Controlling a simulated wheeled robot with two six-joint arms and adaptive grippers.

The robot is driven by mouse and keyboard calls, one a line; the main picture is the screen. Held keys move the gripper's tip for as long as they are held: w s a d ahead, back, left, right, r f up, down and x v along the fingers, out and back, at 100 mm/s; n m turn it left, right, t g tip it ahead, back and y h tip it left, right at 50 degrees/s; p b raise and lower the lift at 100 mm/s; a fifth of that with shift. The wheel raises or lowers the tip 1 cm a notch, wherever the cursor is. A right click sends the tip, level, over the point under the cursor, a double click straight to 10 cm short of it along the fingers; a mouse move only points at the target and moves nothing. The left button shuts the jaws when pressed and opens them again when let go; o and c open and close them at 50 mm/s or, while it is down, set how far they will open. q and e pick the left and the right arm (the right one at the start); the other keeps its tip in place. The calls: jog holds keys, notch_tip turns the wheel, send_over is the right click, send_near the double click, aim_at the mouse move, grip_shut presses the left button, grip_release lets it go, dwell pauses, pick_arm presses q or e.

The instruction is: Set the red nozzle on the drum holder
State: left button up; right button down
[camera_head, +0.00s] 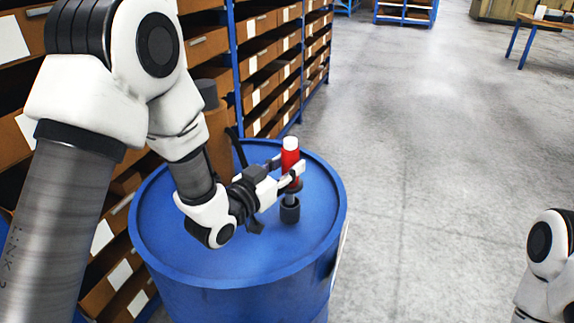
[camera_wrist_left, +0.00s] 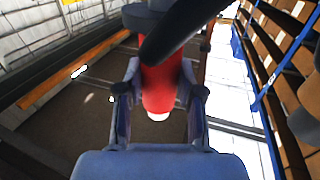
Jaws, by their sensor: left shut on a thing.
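The red nozzle (camera_head: 290,160) has a white top, a dark collar and a thin grey lower end. It stands about upright in my left gripper (camera_head: 290,172), which is shut on its red body. In the left wrist view the nozzle (camera_wrist_left: 160,88) shows between the two fingers (camera_wrist_left: 160,100). The drum holder, a short dark cup (camera_head: 290,213), stands on the blue drum's lid, directly below the nozzle. The grey lower end reaches the cup's top in the picture; I cannot tell whether it is inside. My right gripper is out of view.
The blue drum (camera_head: 190,262) has a raised rim around its lid. Shelves of brown boxes (camera_head: 262,90) stand close behind and left of it. The concrete floor (camera_head: 430,150) to the right is clear. Part of my right arm shows at lower right.

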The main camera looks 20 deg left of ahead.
aim_at(285, 186)
pick_arm(q)
jog(key=shift+f+b, duration=2.15)
jog(key=shift+f, duration=0.3)
jog(key=o, duration=1.1)
jog(key=shift+r, duration=0.1)
jog(key=shift+s, duration=0.15)
jog(key=v, duration=0.7)
jog(key=shift+s, duration=0.15)
